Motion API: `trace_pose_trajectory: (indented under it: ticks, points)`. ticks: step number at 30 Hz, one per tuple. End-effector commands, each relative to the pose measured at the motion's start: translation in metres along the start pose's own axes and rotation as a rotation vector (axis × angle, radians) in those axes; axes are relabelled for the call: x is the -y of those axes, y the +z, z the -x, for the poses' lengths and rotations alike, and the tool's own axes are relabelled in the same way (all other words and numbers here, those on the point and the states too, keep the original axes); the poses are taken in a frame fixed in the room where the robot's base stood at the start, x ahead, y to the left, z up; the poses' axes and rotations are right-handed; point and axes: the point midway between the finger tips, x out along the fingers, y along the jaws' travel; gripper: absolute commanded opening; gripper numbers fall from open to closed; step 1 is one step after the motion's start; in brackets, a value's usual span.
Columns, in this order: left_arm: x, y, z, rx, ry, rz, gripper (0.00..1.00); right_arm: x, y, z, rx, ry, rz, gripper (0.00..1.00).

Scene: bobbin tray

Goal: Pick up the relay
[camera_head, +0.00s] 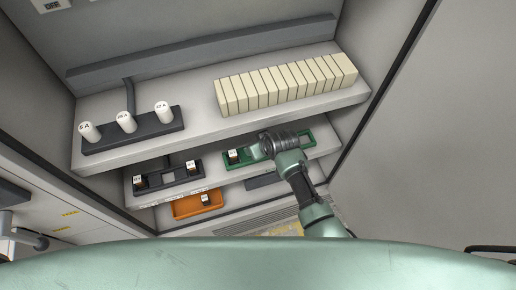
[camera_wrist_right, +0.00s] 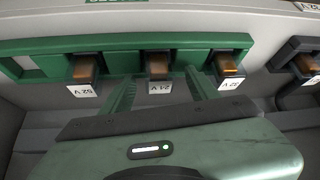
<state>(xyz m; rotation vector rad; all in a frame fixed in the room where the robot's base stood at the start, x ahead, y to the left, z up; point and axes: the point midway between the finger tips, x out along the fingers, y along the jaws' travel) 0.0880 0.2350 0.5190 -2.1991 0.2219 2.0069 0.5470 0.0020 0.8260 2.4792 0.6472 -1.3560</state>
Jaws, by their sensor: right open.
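In the wrist view, a green holder (camera_wrist_right: 120,43) carries three small dark relays with brownish tops and white labels: a left one (camera_wrist_right: 83,68), a middle one (camera_wrist_right: 158,66) and a right one (camera_wrist_right: 228,67). My right gripper (camera_wrist_right: 159,80) is open, with one finger on each side of the middle relay; I cannot tell whether they touch it. In the head view, my right gripper (camera_head: 262,149) is over the green holder (camera_head: 309,136) on the middle shelf and hides part of it. One relay (camera_head: 233,157) shows at its left end. My left gripper is not in view.
A dark holder (camera_head: 167,178) with two relays stands left on the same shelf. An orange tray (camera_head: 183,210) with one small piece is below. The upper shelf (camera_head: 200,130) overhangs, bearing white cylinders (camera_head: 126,122) and a row of cream blocks (camera_head: 287,85). Cabinet walls close both sides.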

Motion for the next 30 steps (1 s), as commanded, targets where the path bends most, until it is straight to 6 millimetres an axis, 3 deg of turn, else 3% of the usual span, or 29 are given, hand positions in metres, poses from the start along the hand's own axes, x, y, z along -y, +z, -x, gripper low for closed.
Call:
trace_pose_trajectory:
  ticks: [8, 14, 30]
  points:
    - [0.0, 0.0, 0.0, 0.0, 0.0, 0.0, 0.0, 0.0, 0.0, -0.002, -0.001, 0.0, 0.0, 0.57]
    - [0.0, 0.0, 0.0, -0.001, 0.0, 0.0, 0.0, 0.0, 0.0, -0.002, 0.0, 0.0, 0.0, 0.02]
    - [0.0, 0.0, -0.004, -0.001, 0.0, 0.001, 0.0, -0.001, -0.007, 0.008, -0.003, 0.001, 0.001, 0.0]
